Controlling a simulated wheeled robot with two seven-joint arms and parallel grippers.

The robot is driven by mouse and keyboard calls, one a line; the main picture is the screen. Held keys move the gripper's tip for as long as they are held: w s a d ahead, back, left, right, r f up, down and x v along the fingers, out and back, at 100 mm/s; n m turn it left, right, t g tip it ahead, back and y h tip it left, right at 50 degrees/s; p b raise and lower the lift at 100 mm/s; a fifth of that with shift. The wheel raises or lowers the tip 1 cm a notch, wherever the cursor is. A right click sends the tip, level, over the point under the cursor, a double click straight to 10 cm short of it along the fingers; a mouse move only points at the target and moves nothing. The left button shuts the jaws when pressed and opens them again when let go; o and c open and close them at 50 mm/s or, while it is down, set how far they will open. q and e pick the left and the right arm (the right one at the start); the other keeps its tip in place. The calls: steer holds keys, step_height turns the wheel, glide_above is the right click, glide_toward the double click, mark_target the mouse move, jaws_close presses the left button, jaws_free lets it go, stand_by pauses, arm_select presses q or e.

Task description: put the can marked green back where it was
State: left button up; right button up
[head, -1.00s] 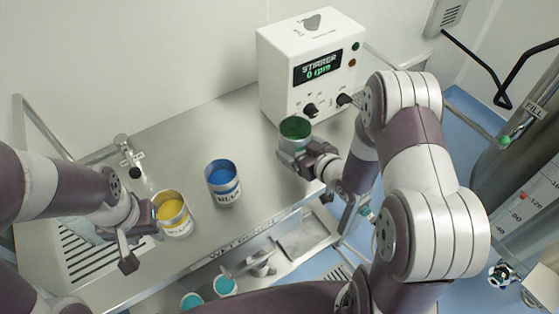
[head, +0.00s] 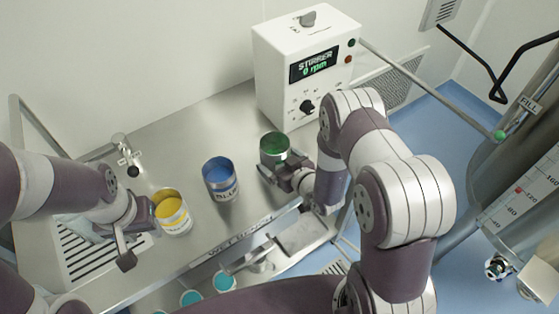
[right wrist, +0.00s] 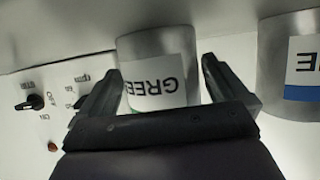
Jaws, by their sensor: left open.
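The can marked green (head: 274,147), a metal can with dark green contents, stands upright between the fingers of my right gripper (head: 287,172). My left gripper (head: 146,213) is open beside the yellow can (head: 172,212). The blue can (head: 221,180) stands on the bench between the yellow and green cans, and part of it shows in the right wrist view (right wrist: 288,75).
The white stirrer box (head: 305,75) reads 0 rpm and stands behind the green can. A drain grate (head: 85,248) and small tap (head: 127,158) are at the left of the metal bench (head: 200,135). Teal-topped pots (head: 224,281) sit below the front edge.

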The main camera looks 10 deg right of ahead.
steer(key=shift+r, duration=0.25)
steer(key=shift+s+d, duration=0.2)
steer(key=shift+s, duration=0.2)
steer(key=s+d+r+m+g+h+b, duration=0.1)
steer(key=s+d+r+g+h, duration=0.35)
steer(key=s+d+r, duration=0.35)
steer(key=s+a+r+m+g, duration=0.1)
steer(key=s+a+r+g, duration=0.1)
steer(key=s, duration=0.3)
steer(key=s+a+r+m+g, duration=0.1)
steer(key=s+a+r+g, duration=0.1)
steer(key=s+g, duration=0.2)
steer(key=shift+s+r+m+g, duration=0.3)
steer(key=shift+s+m+g, duration=0.1)
steer(key=shift+s, duration=0.25)
